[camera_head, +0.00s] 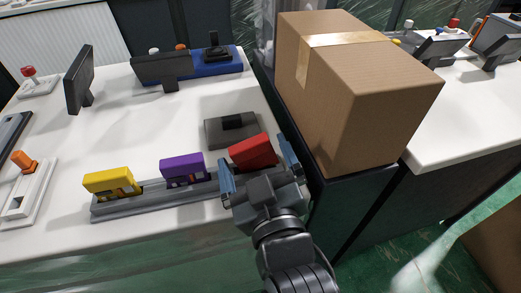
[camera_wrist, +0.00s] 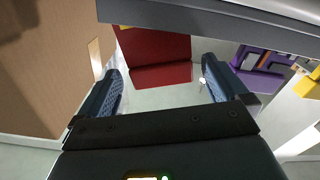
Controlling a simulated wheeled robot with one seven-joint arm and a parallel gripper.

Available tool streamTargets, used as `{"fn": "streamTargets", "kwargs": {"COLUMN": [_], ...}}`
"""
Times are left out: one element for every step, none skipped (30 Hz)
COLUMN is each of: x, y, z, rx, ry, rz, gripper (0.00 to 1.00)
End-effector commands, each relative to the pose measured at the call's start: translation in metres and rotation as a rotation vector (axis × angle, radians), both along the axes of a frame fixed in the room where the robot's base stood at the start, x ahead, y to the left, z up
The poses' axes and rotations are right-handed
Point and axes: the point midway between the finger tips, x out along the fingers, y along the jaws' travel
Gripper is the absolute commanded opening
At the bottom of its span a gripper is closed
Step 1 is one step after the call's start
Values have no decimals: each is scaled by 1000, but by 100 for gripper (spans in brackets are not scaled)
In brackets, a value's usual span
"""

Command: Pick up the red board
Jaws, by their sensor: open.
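The red board (camera_head: 253,151) stands at the right end of a grey rail on the white table. In the wrist view the red board (camera_wrist: 158,50) is at the top centre, ahead of and between my open fingers. My gripper (camera_head: 260,172) is at the table's right front edge, close to the red board. Its blue-padded fingers are apart and nothing is seen held between them. In the head view my gripper hides the board's lower part. The wrist view also shows my gripper (camera_wrist: 162,88) open.
The rail (camera_head: 150,205) also bears a purple board (camera_head: 183,170) and a yellow board (camera_head: 109,184), left of the red one. A grey block (camera_head: 218,134) lies behind. A large cardboard box (camera_head: 350,100) stands close to the right of my gripper. Small dark screens stand at the back.

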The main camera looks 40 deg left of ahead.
Motion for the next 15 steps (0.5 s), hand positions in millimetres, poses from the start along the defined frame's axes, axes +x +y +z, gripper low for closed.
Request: {"fn": "streamTargets", "kwargs": {"x": [5,8,13,16,18,22,24,26,28,29,29,30,30,30,30], "y": [5,9,13,17,20,24,26,28,30,31,32,33,33,33,33], "z": [1,1,0,0,0,-1,-1,-1,-2,-2,-2,-2,-3,-3,-3], "rx": [0,0,0,0,1,0,0,0,0,0,0,0,0,0,0], "ry": [0,-1,-1,-1,-2,-1,-1,-1,-1,0,0,0,0,0,0], "rz": [0,0,0,0,1,0,0,0,-1,-1,-1,-1,-1,-1,-1], "gripper": [100,100,100,100,100,100,100,100,100,100,100,100,100,100,100]}}
